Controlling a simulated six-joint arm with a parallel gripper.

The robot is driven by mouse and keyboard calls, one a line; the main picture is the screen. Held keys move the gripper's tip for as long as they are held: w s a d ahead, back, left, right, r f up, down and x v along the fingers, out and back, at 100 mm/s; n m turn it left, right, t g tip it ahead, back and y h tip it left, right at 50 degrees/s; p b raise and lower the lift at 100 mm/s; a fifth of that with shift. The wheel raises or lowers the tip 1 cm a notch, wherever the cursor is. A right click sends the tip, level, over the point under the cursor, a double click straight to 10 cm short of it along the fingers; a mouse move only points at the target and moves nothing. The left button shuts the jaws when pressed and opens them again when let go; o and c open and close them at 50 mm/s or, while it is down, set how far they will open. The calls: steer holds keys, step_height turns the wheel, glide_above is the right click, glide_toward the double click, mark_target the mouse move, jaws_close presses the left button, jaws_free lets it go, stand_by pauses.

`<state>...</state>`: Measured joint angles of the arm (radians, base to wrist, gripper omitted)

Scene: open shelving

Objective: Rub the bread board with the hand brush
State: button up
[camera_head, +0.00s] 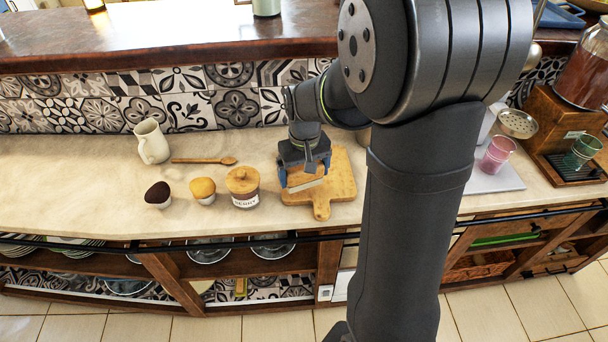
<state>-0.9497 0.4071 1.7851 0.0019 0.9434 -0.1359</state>
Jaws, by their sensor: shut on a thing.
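The bread board (343,184) is a light wooden board with a short handle toward the counter's front edge. It lies flat on the counter, right of the middle of the view. My gripper (305,172) is over the board's left part, pointing down. It is shut on the hand brush (306,185), which shows as a pale strip with a wooden edge below the fingers. The brush is at or just above the board's surface; I cannot tell whether it touches. My arm and gripper hide part of the brush and the board's back left.
A lidded jar (243,188) stands close left of the board. A yellow-topped cup (203,191), a dark-topped cup (158,195), a wooden spoon (204,161) and a white jug (151,142) are farther left. A pink cup (496,155) is at the right. The far-left counter is clear.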

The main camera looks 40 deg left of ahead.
steer(key=shift+r, duration=2.75)
steer(key=w+d+f+m, duration=0.1)
steer(key=w+d+m, duration=0.3)
steer(key=w+d, duration=0.45)
steer(key=w+d+f+m, duration=0.1)
steer(key=w+d+m, duration=0.35)
steer(key=w, duration=0.65)
steer(key=w+d+m, duration=0.2)
steer(key=w+d, duration=0.1)
steer(key=d, duration=0.4)
steer(key=w+d+f+m, duration=0.1)
steer(key=w+d+m, duration=0.2)
steer(key=d, duration=0.5)
steer(key=w+d+f+m, duration=0.1)
steer(key=w+d+m, duration=0.1)
steer(key=w+d, duration=0.3)
steer(key=shift+d+f, duration=0.1)
steer(key=shift+d, duration=1.65)
steer(key=shift+s+a, duration=0.1)
